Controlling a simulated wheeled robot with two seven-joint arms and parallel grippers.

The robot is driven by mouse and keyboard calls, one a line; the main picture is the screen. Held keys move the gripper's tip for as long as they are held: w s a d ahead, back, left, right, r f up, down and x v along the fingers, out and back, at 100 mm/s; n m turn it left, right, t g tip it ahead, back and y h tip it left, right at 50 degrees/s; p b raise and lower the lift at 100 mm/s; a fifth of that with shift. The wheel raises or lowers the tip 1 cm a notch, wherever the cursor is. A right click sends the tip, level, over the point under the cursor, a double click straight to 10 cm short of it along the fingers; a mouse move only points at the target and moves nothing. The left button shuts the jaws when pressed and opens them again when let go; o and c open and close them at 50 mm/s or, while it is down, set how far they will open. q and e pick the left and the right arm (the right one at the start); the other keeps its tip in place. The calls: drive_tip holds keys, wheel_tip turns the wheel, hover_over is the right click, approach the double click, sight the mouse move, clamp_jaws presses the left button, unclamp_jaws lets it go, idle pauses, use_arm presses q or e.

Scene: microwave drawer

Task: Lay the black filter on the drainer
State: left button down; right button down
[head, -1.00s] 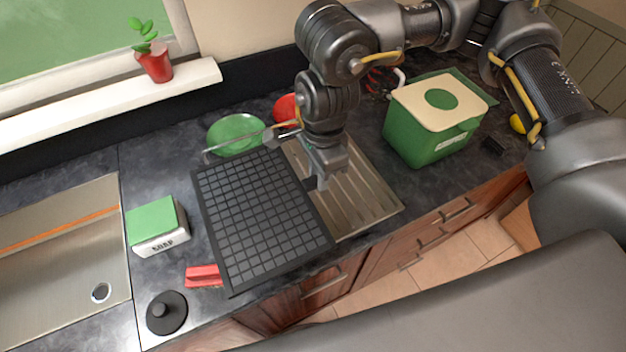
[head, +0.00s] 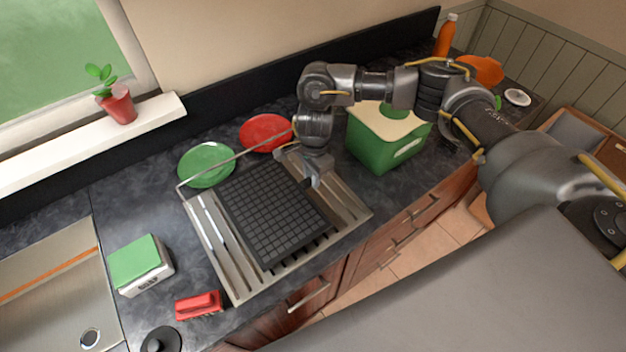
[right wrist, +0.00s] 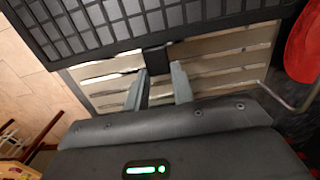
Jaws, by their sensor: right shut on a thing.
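The black filter (head: 272,212) is a square grid panel, over the middle of the drainer in the head view. It also shows at the top of the right wrist view (right wrist: 150,22). The drainer (head: 240,284) is a ribbed metal tray on the counter, with bare slats left and right of the filter. I cannot tell whether the filter touches the slats. My right gripper (head: 316,180) is at the filter's right edge, shut on its tab, which shows between the fingers in the right wrist view (right wrist: 158,88). My left gripper is not in view.
A green plate (head: 207,165) and a red plate (head: 266,132) lie behind the drainer. A green box with a cream lid (head: 385,140) stands to the right. A soap box (head: 142,265), a red brush (head: 198,305) and a sink (head: 50,300) are on the left.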

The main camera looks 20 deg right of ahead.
sight(312, 189)
wheel_tip(312, 189, down, 2)
drive_tip(key=shift+s+p, duration=0.1)
drive_tip(key=shift+p, duration=0.6)
drive_tip(key=shift+f, duration=0.5)
drive_tip(key=shift+f, duration=0.1)
drive_tip(key=shift+f, duration=0.1)
drive_tip(key=c, duration=1.2)
unclamp_jaws()
drive_tip(key=shift+o, duration=0.2)
